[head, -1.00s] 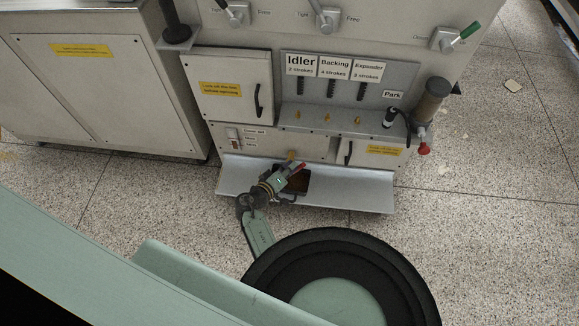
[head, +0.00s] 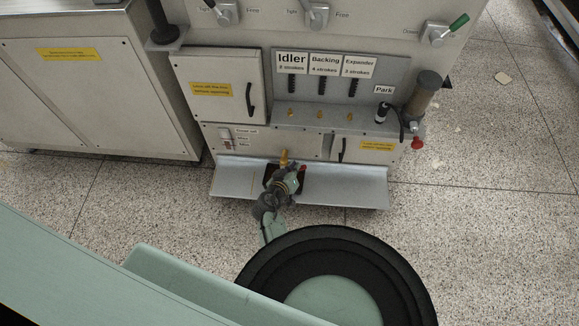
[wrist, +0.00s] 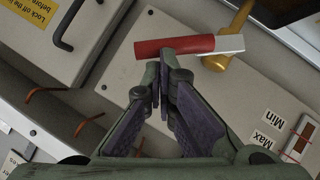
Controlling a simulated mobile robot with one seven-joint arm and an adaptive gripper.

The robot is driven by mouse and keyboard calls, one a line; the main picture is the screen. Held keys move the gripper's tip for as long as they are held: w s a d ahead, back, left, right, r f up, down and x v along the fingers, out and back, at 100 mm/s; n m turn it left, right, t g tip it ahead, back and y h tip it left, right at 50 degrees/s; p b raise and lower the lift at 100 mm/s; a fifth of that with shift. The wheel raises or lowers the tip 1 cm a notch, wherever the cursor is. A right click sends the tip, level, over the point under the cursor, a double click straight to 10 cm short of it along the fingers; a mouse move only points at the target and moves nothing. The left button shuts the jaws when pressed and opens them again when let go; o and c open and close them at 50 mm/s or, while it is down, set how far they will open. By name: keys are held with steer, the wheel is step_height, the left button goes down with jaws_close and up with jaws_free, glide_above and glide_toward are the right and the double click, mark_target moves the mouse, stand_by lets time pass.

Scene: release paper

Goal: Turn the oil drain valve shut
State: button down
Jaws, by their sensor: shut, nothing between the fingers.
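The oil drain valve is a brass pipe (wrist: 236,32) with a lever on it, low on the machine front. The lever has a bare grey end (wrist: 230,44) at the brass and a red grip (wrist: 176,46), and lies crosswise to the pipe in the wrist view. In the head view the brass (head: 284,157) shows above my gripper (head: 283,180). Only a bit of red (head: 302,168) shows there; the rest is hidden. My gripper (wrist: 164,80) is shut and empty, its fingertips close beside the red grip. I cannot tell whether they touch it.
A metal tray (head: 350,187) juts out below the valve, with a dark opening under my gripper. A Max/Min gauge (wrist: 300,138) sits on the panel. A cabinet door with a black handle (head: 250,99) is above left. A red knob (head: 417,143) is at right. Floor in front is open.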

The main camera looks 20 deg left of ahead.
steer(key=shift+w+d+f+m+g+y+b, duration=0.2)
steer(key=shift+d+f+m+y, duration=0.15)
steer(key=shift+d+f, duration=0.25)
steer(key=shift+w+d+f+m+g+y+b, duration=0.15)
steer(key=shift+d+f+m+y+b, duration=0.15)
steer(key=shift+d+f, duration=0.3)
steer(key=shift+w+d+f+m+g+y+b, duration=0.2)
steer(key=shift+d+f+m+y, duration=0.15)
steer(key=shift+d+f, duration=0.25)
steer(key=shift+f, duration=0.1)
